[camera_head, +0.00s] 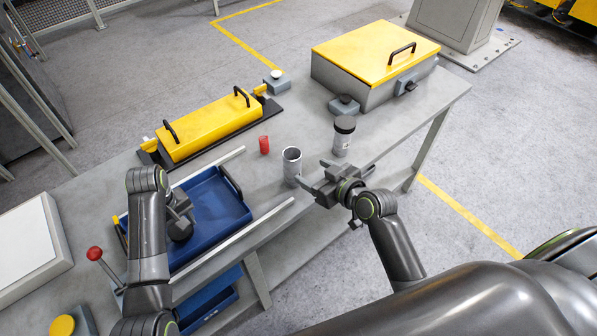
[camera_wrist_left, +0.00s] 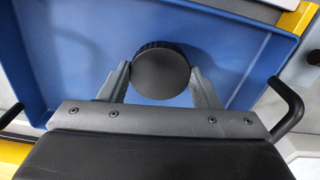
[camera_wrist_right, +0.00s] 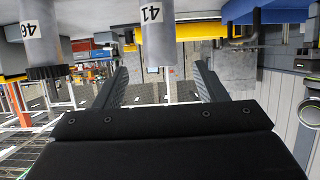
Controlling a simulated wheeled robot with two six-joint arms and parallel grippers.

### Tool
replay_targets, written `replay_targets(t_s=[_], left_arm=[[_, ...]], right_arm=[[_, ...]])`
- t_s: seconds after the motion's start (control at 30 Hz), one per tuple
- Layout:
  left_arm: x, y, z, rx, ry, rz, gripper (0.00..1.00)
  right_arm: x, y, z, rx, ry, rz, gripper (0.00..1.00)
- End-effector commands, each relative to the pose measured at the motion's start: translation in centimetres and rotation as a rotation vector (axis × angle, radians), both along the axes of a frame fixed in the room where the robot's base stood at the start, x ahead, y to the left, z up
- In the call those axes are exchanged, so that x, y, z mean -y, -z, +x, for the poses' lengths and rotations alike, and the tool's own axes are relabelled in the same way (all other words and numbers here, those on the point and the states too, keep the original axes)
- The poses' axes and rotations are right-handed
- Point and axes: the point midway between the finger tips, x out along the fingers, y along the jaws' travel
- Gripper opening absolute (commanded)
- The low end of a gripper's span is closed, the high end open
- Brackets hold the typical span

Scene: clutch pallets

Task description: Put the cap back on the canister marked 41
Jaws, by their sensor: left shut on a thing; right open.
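An open grey canister (camera_head: 292,168) stands upright on the bench without a cap; in the right wrist view the canister marked 41 (camera_wrist_right: 158,40) appears upside down. My right gripper (camera_head: 311,174) is open beside it, and in the right wrist view its fingertips (camera_wrist_right: 161,68) lie either side of its rim, apart from it. My left gripper (camera_head: 182,212) is over the blue tray (camera_head: 235,210), its fingers (camera_wrist_left: 161,75) shut on a round black cap (camera_wrist_left: 162,75). I cannot tell whether the cap touches the tray floor.
A canister marked 46 (camera_wrist_right: 30,28) with a black cap stands nearby, also in the head view (camera_head: 343,140). A small red object (camera_head: 264,145) is behind the open canister. A yellow-lidded box (camera_head: 375,52) and a yellow handled cover (camera_head: 210,128) stand at the back. A red-knobbed lever (camera_head: 95,254) is front left.

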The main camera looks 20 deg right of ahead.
Motion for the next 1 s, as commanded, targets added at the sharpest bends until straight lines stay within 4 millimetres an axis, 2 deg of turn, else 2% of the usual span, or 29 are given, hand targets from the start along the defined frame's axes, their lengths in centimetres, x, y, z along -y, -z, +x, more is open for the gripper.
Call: replay_targets(t_s=[0.53, 0.67, 0.77, 0.8, 0.9, 1.0], left_arm=[[0.0, 0.0, 0.0, 0.000, 0.000, 0.000, 0.35], [0.0, 0.0, 0.0, 0.000, 0.000, 0.000, 0.35], [0.0, 0.0, 0.0, 0.000, 0.000, 0.000, 0.35], [0.0, 0.0, 0.0, 0.000, 0.000, 0.000, 0.35], [0.0, 0.0, 0.0, 0.000, 0.000, 0.000, 0.35], [0.0, 0.0, 0.0, 0.000, 0.000, 0.000, 0.35]], right_arm=[[0.1, 0.1, 0.0, -0.001, 0.004, 0.000, 0.65], [1.1, 1.1, -0.3, -0.007, 0.058, -0.005, 0.65], [3.1, 3.1, -1.1, -0.014, 0.152, -0.017, 0.65], [4.1, 4.5, -1.7, -0.023, 0.199, -0.026, 0.65], [6.2, 10.2, -3.8, -0.098, 0.288, -0.051, 0.65], [7.2, 15.8, -6.1, -0.202, 0.321, -0.071, 0.65]])
